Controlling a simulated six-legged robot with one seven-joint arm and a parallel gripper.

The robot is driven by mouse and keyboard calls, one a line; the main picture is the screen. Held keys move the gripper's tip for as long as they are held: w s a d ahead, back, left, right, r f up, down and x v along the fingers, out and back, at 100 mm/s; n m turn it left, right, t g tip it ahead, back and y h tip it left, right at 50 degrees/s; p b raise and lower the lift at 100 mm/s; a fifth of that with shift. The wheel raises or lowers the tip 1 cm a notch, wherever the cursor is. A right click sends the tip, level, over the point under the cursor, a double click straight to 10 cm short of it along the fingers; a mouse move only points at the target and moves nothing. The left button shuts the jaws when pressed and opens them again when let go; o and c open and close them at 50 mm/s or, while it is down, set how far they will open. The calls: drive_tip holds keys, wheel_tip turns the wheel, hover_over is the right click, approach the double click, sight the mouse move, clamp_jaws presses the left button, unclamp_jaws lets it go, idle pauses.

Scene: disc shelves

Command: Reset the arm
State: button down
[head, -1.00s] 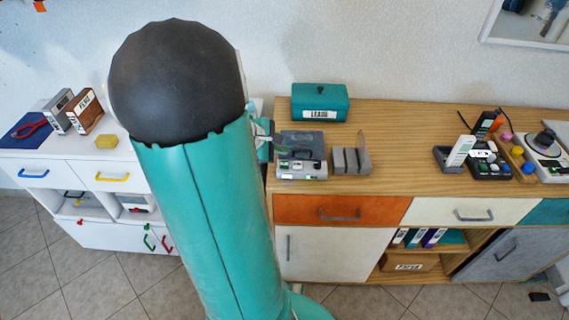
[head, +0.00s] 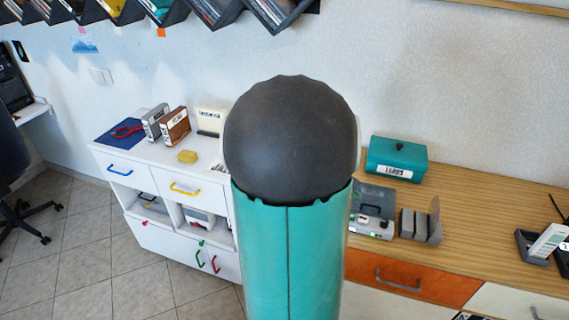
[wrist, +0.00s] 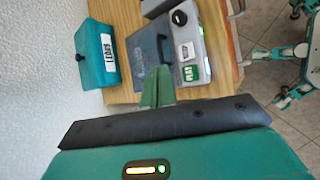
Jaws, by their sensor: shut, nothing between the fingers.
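My gripper (wrist: 158,86) shows in the wrist view as a pair of green fingers, shut and empty. Its tips point toward a grey-lidded device (wrist: 152,60) on the wooden top; I cannot tell whether they are apart from it or how high above it they are. In the head view my teal arm with its black rounded joint stands upright in the middle. It hides my gripper there. The device also shows in the head view (head: 372,208), just right of my arm.
A teal box (head: 397,160) stands on the wooden cabinet (head: 475,215) near the wall, and a grey holder (head: 418,225) sits beside the device. A white drawer unit (head: 150,178) is at left, with an office chair (head: 12,160) beyond. Disc shelves (head: 205,14) hang above.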

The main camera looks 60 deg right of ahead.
drive_tip(key=w+a+r+m+t+y, duration=0.1)
drive_tip(key=w+a+r+t, duration=0.3)
drive_tip(key=w+a, duration=0.6)
drive_tip(key=w+a+r+t+y, duration=0.1)
drive_tip(key=w+a+r+t, duration=0.2)
drive_tip(key=w+a, duration=0.65)
drive_tip(key=s+a+r+t+y, duration=0.1)
drive_tip(key=a+r+t+y, duration=0.1)
drive_tip(key=a, duration=1.1)
drive_tip(key=s+a+r+t+y, duration=0.1)
drive_tip(key=a+r+t+y, duration=0.1)
drive_tip(key=a, duration=1.1)
drive_tip(key=shift+a+r+t+y, duration=0.2)
drive_tip(key=shift+r+t+y, duration=0.2)
drive_tip(key=shift+r, duration=0.2)
drive_tip(key=shift+d, duration=0.25)
